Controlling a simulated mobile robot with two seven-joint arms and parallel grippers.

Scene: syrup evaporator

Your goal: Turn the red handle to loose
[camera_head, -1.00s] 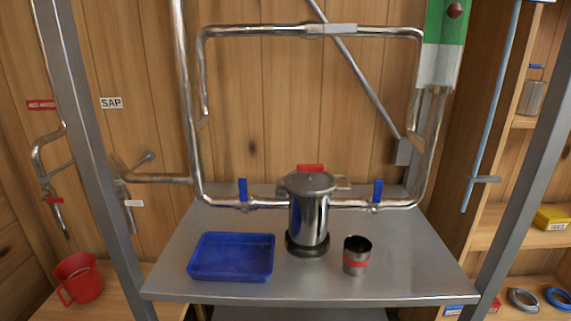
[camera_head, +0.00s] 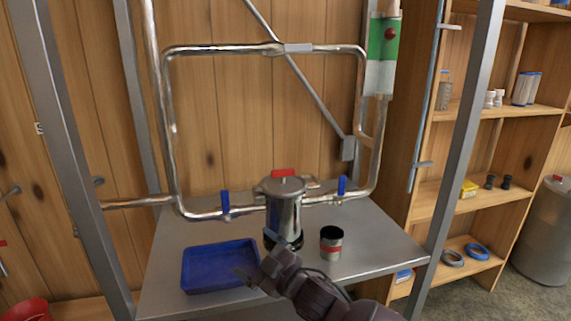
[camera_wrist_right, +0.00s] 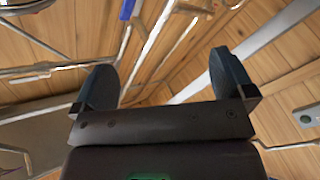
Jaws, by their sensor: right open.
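The red handle (camera_head: 283,173) shows at the top of the silver canister (camera_head: 284,212), just behind its lid, lying across the picture. The canister stands on the metal table between two blue valve levers. My right gripper (camera_head: 256,257) is open and empty, in front of and below the canister, between it and the blue tray. In the right wrist view the two dark fingers (camera_wrist_right: 163,78) stand apart with nothing between them. That view shows pipes and wood wall; I cannot make out the red handle there. My left gripper is not in view.
A blue tray (camera_head: 217,268) lies left on the table (camera_head: 377,235). A metal cup with a red band (camera_head: 331,244) stands right of the canister. Blue levers (camera_head: 225,202) and (camera_head: 342,185) sit on the pipe loop (camera_head: 169,130). Grey posts flank the table; shelves (camera_head: 520,110) stand right.

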